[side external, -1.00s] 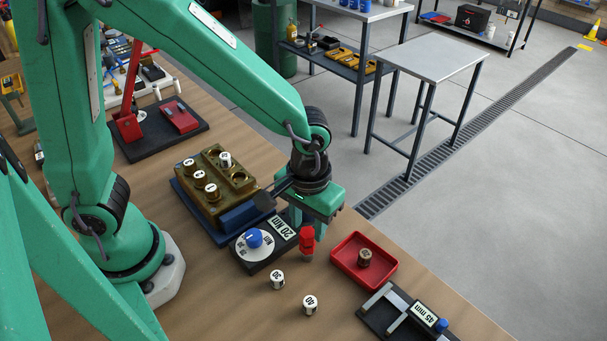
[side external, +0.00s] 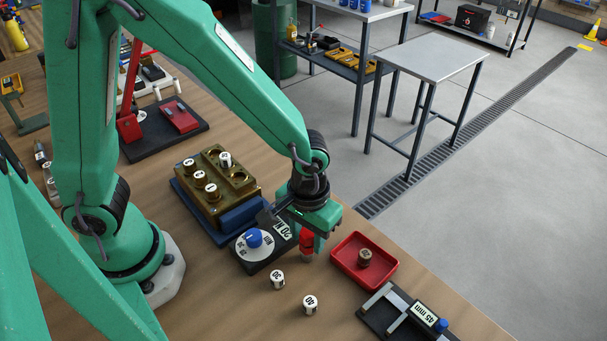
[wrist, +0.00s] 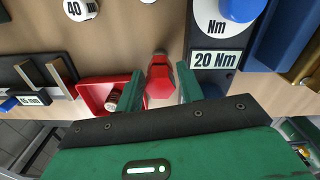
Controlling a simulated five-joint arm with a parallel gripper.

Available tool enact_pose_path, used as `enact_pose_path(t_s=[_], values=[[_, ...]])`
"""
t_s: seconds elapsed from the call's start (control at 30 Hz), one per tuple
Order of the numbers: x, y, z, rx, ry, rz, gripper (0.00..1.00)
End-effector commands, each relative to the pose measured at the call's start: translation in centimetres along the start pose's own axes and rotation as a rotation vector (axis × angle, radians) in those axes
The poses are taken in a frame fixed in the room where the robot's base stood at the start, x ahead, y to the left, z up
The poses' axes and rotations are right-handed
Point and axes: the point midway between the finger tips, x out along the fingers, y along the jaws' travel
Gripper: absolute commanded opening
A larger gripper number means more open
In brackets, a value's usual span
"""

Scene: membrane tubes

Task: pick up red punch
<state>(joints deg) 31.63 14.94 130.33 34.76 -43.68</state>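The red punch (side external: 306,243) stands upright on the bench, between the dial gauge and the red tray. In the wrist view the red punch (wrist: 160,82) shows between the two green fingers. My gripper (side external: 314,238) is low over it, pointing down, and partly hides it in the side view. In the wrist view my gripper (wrist: 159,90) is open, with a gap visible on each side of the punch. I cannot see contact with either finger.
The red tray (side external: 345,263) holding a small brown cylinder is close on the right. The 20 Nm dial block (side external: 262,262) is close on the left. Two white numbered cylinders (side external: 277,279) (side external: 310,304) stand in front.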

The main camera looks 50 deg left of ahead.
Motion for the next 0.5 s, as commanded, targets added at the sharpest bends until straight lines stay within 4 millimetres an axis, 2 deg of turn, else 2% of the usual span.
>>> enact_pose_path(t_s=[0.3,0.5], values=[[3.1,-0.1,0.1,0.0,-0.002,-0.002,0.38],[3.8,0.0,0.1,0.0,0.0,0.0,0.38]])
